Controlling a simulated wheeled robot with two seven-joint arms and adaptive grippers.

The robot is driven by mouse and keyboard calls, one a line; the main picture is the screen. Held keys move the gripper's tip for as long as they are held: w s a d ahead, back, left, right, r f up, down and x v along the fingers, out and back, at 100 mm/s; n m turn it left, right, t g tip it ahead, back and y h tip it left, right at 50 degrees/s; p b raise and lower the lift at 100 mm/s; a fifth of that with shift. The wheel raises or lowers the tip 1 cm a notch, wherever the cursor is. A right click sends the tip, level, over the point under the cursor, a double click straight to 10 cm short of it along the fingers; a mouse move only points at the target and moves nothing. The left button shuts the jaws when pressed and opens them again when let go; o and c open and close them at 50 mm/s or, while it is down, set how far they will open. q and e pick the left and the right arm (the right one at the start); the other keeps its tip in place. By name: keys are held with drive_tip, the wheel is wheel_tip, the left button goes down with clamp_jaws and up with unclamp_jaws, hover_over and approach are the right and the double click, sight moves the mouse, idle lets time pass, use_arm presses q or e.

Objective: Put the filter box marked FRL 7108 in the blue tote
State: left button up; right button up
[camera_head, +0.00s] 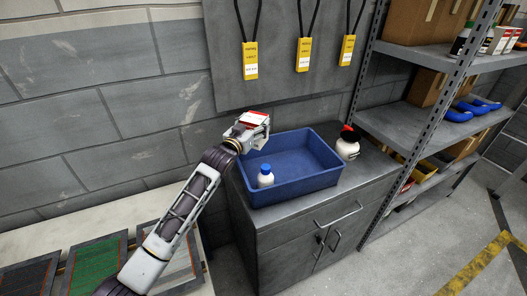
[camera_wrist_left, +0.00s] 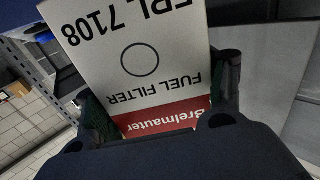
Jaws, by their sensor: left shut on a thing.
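The filter box (camera_wrist_left: 140,60) is white with a red band, and in the left wrist view it reads FRL 7108, FUEL FILTER and Brelmauter, upside down. My left gripper (camera_wrist_left: 160,112) is shut on it, with a finger at each side. In the head view the left gripper (camera_head: 250,130) holds the box (camera_head: 256,117) up at the left rim of the blue tote (camera_head: 325,180). The gripper hides part of the box and the tote's left rear corner. The tote stands on a grey cabinet. My right gripper is not in view.
A white bottle with a blue cap (camera_head: 265,178) stands in the tote's front left; the rest of its floor looks clear. A white bottle with a dark and red top (camera_head: 347,148) stands right of the tote. Yellow tags (camera_head: 304,55) hang behind. A metal shelf (camera_head: 430,120) is at right.

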use_arm(q)
drive_tip(key=shift+f, duration=2.1)
drive_tip(key=shift+d+f, duration=0.1)
drive_tip(key=shift+f, duration=1.8)
drive_tip(key=shift+f, duration=0.6)
drive_tip(key=o, duration=1)
drive_tip(key=shift+o, duration=0.2)
drive_tip(key=shift+s, duration=0.1)
